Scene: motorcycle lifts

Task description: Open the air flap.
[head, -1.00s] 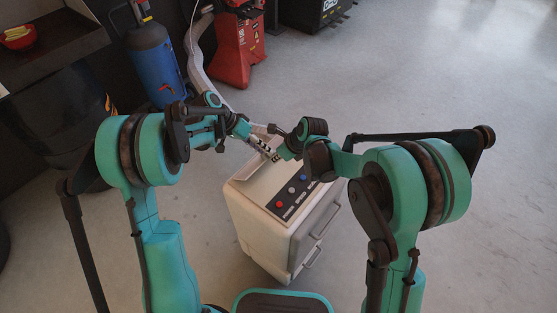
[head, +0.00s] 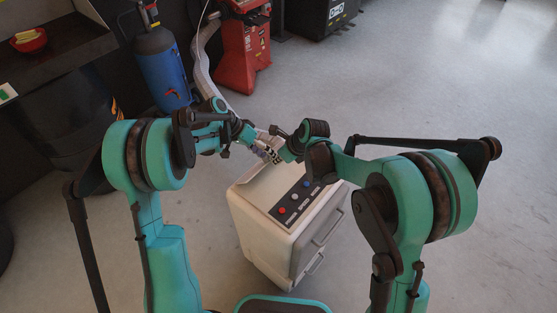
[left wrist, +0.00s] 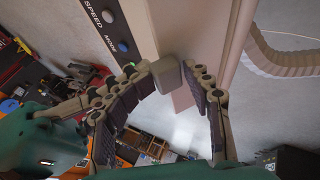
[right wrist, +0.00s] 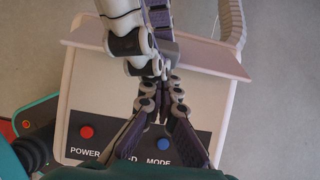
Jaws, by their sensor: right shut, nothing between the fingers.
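The white machine (head: 262,222) stands on the floor in front of me, with a dark control panel (head: 298,200) bearing red, white and blue knobs on top. In the right wrist view, a wide pale plate (right wrist: 215,58), which looks like the air flap, lies beyond the panel; how far it is tilted is unclear. My right gripper (right wrist: 162,84) is shut and empty above the top, close to the left gripper's fingers. The arms hide much of the flap in the head view.
A pale ribbed hose (head: 203,62) runs behind the machine. A blue cylinder (head: 163,72) and a red machine (head: 245,55) stand at the back. A dark shelf with a red bowl (head: 29,41) is at left. Floor at right is clear.

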